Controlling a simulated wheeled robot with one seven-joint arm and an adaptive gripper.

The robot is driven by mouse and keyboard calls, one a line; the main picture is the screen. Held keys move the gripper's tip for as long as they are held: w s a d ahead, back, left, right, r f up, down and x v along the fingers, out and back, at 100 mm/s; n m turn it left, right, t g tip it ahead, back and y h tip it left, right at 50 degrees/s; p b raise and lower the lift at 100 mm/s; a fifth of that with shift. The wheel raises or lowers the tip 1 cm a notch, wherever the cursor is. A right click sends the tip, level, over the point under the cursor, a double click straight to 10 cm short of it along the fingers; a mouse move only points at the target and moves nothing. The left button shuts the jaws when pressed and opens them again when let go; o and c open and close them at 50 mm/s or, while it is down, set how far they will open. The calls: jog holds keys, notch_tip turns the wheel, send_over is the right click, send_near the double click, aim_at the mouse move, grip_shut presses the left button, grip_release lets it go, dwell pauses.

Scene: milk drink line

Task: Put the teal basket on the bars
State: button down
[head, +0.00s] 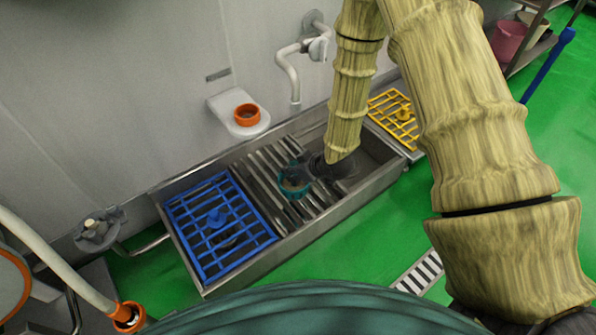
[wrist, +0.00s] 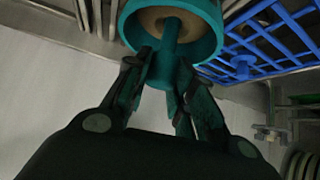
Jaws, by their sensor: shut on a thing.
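The teal basket (head: 294,184) is a small round cup with a brown inside, seen over the metal bars (head: 262,171) of the steel trough. In the wrist view the teal basket (wrist: 205,15) is at the top, with a teal stem or handle running down between my fingers. My gripper (head: 312,170) is shut on that teal part, and it also shows in the wrist view (wrist: 165,85). My arm comes down from above, right of the basket. I cannot tell whether the basket touches the bars.
A blue grate (head: 218,227) with a blue knob covers the trough's left end. A yellow grate (head: 396,118) lies beyond its right end. A wall tap (head: 290,75) and a white shelf with an orange ring (head: 247,115) are behind. Green floor lies in front.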

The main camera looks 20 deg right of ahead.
jog(key=s+f+n, duration=0.1)
jog(key=s+f+n+y, duration=0.1)
jog(key=s, duration=0.1)
jog(key=shift+g+y, duration=0.3)
jog(key=shift+g, duration=0.1)
jog(key=w+d+f+b, duration=0.2)
jog(key=w+b, duration=0.1)
jog(key=w, duration=0.4)
jog(key=w+d+f+b, duration=0.3)
jog(key=w+b, duration=0.1)
jog(key=w, duration=0.3)
jog(key=shift+w+d, duration=0.25)
jog(key=shift+w, duration=0.1)
jog(key=shift+f, duration=0.15)
jog(key=c, duration=1.2)
grip_release()
